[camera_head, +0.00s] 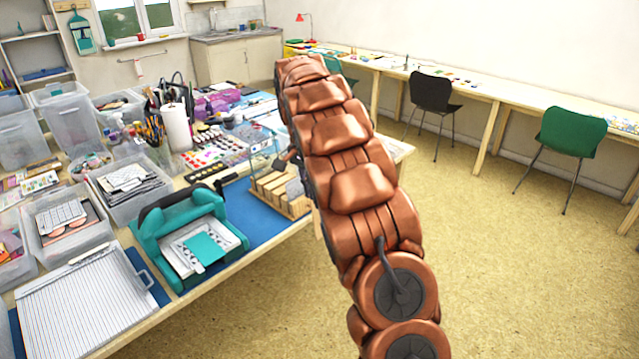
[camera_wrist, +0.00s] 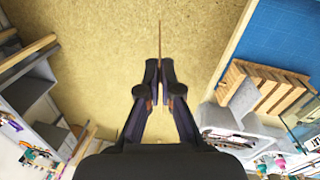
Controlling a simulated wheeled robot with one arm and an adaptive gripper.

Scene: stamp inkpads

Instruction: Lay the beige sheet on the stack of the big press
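In the wrist view my gripper (camera_wrist: 159,84) is closed on a thin beige-brown sheet (camera_wrist: 160,45), seen edge-on as a narrow line pointing away from the fingers. In the head view my arm hides most of the gripper, and I cannot make out the sheet there. The big press (camera_head: 160,222) is a teal machine with a dark top, on the table at lower centre-left. Its stack (camera_head: 190,262) of pale plates lies on its front bed, with a teal piece on top. The gripper is to the right of the press, apart from it.
A wooden rack (camera_head: 296,206) with grey pieces stands on the blue mat (camera_head: 240,205) right of the press; it also shows in the wrist view (camera_wrist: 285,92). A white ribbed board (camera_head: 85,300) and clear bins (camera_head: 70,235) lie left. The floor on the right is open.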

